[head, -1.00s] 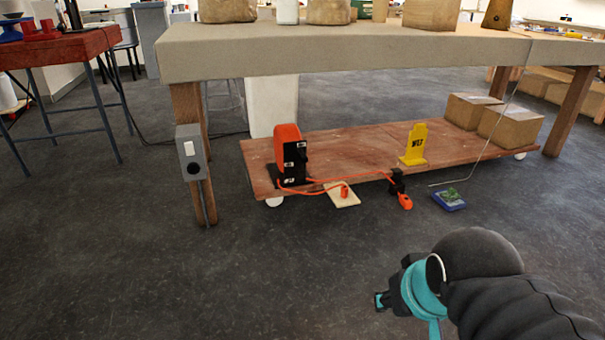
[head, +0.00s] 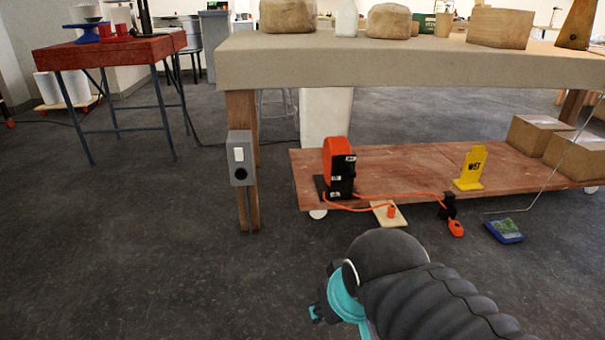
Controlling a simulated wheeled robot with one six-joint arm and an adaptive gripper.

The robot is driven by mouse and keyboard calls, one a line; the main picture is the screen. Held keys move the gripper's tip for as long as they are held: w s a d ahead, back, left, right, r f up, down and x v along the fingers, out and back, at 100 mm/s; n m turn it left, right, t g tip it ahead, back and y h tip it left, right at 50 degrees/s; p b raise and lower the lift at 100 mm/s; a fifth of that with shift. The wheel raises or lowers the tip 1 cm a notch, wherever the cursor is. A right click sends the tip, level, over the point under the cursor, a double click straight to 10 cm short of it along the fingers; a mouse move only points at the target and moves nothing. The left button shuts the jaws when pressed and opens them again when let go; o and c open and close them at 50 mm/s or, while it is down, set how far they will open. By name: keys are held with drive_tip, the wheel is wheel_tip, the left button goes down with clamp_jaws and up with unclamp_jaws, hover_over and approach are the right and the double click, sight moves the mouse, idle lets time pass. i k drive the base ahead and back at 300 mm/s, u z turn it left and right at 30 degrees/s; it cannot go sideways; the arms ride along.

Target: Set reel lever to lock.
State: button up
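An orange cable reel (head: 338,168) with a black face and small white labels stands upright at the left end of a low wheeled wooden platform. Its lever is too small to tell apart, so its setting cannot be read. An orange cord (head: 410,195) runs from the reel to the right, ending in an orange connector (head: 456,228) by a black holder (head: 448,206). My gripper (head: 317,313) shows only in part at the bottom of the view, in front of and below the reel and well apart from it. My dark arm hides most of it.
The reel's platform (head: 420,168) sits under a beige-covered table (head: 400,65). A grey socket box (head: 240,160) is on the table's left leg. A yellow stand (head: 472,168) and cartons (head: 537,135) are on the platform. A blue device (head: 504,230) lies on the floor. Floor at left is clear.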

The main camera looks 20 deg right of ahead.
sight(350, 173)
drive_tip(key=z, duration=0.05)
drive_tip(key=i, duration=1.05)
drive_tip(key=z, duration=0.9)
